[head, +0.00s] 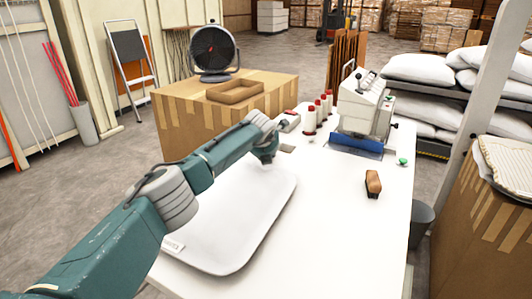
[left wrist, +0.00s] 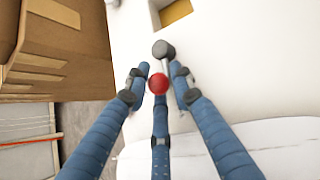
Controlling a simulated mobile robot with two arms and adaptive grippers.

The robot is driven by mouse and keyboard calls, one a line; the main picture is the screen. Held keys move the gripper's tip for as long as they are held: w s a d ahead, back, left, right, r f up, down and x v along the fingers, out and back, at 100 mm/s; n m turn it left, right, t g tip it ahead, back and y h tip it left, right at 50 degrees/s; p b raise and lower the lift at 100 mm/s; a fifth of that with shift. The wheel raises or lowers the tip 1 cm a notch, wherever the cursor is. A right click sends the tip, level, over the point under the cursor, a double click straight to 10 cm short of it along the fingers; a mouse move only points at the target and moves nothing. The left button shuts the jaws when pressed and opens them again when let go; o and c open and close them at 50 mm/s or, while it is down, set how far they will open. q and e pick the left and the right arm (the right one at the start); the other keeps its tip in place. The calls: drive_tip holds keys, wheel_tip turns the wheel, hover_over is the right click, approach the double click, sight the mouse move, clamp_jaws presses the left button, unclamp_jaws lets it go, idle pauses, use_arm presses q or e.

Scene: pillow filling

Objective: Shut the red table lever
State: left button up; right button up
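The lever's round red knob (left wrist: 158,84) shows in the left wrist view, between the fingertips of my left gripper (left wrist: 159,76). A dark grey rounded part (left wrist: 163,49) lies just beyond the knob, over the white table. The three blue fingers are spread around the knob; I cannot tell whether any touches it. In the head view my left arm reaches over the table (head: 345,222) to its left edge, beside the cardboard box. There the forearm end hides the fingers and the lever. My right gripper is not in view.
A white padded sheet (head: 240,215) lies under my left arm. The cardboard box (head: 185,115) with a fan (head: 213,50) stands close beyond the table's left edge. Red-topped spools (head: 310,121), a white machine (head: 363,108) and a brown brush (head: 373,184) stand farther right.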

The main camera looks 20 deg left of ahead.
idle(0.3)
use_arm(q)
drive_tip(key=shift+s+d+r, duration=0.15)
drive_tip(key=shift+s+r, duration=0.15)
drive_tip(key=shift+r, duration=0.2)
drive_tip(key=v, duration=1)
drive_tip(key=shift+s+r, duration=0.1)
drive_tip(key=shift+s, duration=0.35)
